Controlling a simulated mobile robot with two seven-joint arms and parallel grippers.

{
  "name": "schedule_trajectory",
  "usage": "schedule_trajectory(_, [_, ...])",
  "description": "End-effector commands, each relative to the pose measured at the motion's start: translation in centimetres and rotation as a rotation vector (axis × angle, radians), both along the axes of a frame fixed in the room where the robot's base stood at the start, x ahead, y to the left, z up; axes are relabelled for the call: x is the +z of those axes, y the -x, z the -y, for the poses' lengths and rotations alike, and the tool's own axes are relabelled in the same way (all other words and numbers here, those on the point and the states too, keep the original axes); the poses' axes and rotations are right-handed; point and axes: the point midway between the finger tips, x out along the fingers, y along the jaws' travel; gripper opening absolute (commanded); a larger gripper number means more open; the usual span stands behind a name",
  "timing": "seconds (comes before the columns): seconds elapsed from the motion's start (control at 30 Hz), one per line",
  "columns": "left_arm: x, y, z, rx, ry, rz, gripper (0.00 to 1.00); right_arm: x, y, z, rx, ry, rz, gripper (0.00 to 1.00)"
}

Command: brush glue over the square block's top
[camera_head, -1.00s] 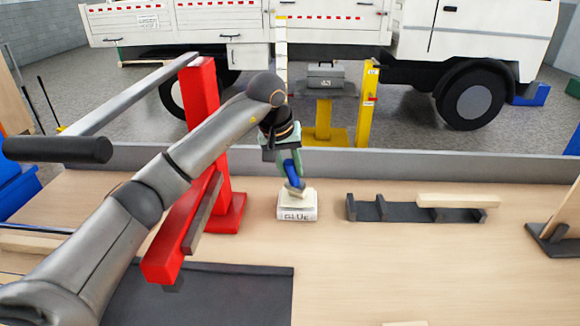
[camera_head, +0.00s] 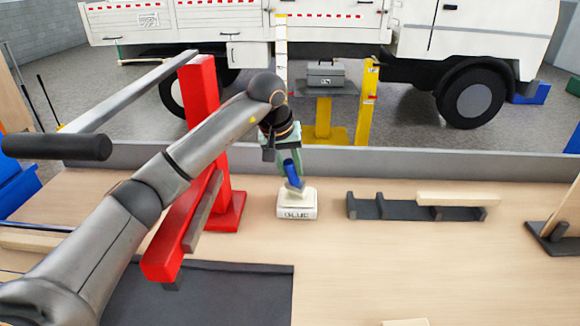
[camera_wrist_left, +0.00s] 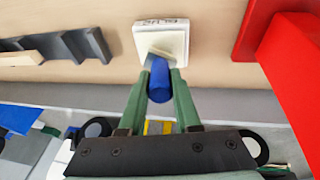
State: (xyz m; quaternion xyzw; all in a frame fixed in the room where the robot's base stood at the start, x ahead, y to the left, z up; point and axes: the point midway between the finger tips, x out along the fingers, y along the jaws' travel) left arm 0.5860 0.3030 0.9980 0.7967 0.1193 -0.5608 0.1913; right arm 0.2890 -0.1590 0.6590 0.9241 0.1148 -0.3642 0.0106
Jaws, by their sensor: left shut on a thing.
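My left gripper (camera_head: 285,150) is shut on a brush with a blue handle (camera_head: 291,172). The green fingers (camera_wrist_left: 158,105) and the blue handle (camera_wrist_left: 160,80) also show in the left wrist view. The brush points down at a white square tub marked GLUE (camera_head: 297,212), and its grey lower end is at the tub's top. The brush tip is too small to tell how deep it sits. A pale wooden piece (camera_head: 405,323) shows only partly at the bottom edge; I cannot tell whether it is the square block. My right gripper is not in view.
A red press-like stand (camera_head: 228,210) with a long lever is close left of the tub. A dark rack (camera_head: 367,209) with a pale bar (camera_head: 458,200) on it lies to the right. A dark mat (camera_head: 240,295) is at front left. The bench between is clear.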

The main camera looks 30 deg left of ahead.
Motion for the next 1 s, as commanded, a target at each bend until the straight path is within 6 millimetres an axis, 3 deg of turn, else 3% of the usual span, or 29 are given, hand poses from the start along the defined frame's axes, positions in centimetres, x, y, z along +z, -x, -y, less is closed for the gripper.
schedule_trajectory(1.0, [-0.16,0.03,-0.06,0.001,-0.001,-0.002,0.0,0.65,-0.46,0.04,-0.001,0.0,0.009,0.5])
